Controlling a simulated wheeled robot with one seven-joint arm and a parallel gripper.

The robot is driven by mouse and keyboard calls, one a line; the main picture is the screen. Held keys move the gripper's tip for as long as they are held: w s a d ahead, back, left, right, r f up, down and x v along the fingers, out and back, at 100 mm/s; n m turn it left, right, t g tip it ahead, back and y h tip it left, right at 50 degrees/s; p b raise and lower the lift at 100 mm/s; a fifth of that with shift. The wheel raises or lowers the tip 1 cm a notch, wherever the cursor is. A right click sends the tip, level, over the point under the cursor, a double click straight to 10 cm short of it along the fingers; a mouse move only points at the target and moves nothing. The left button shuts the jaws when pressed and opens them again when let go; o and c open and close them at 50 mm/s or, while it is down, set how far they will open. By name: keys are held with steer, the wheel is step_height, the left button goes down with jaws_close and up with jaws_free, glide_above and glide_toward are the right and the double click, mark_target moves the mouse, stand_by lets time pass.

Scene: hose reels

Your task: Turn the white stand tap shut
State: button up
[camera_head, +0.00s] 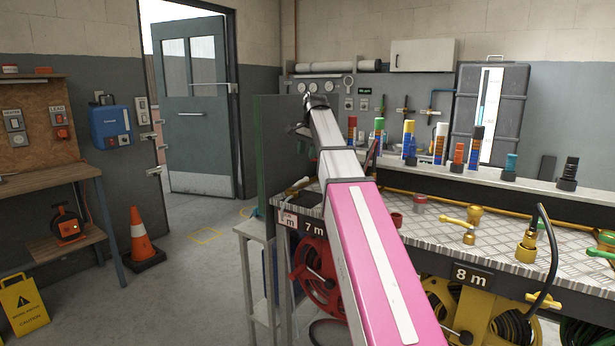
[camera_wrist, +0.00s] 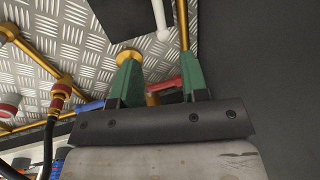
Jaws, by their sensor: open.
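A white rod with a rounded end (camera_wrist: 161,20), which looks like the white tap's lever, shows at the top of the wrist view beside a brass pipe (camera_wrist: 184,28). It lies beyond my fingertips and apart from them. My gripper (camera_wrist: 161,82) is open, its two green fingers spread. A red lever (camera_wrist: 165,83) shows in the gap between them; whether it touches a finger I cannot tell. In the head view a pale lever (camera_head: 298,186) shows at the bench's left end, possibly the same tap.
The metal-plate bench (camera_head: 400,228) holds brass fittings (camera_head: 527,246). A blue lever (camera_wrist: 90,105) is left of my fingers.

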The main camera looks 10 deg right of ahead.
mark_target(303, 180)
steer(key=f, duration=0.3)
steer(key=w+a+f, duration=0.1)
steer(key=f, duration=0.6)
steer(key=shift+w+a+f, duration=0.2)
steer(key=shift+w, duration=0.05)
jaws_close()
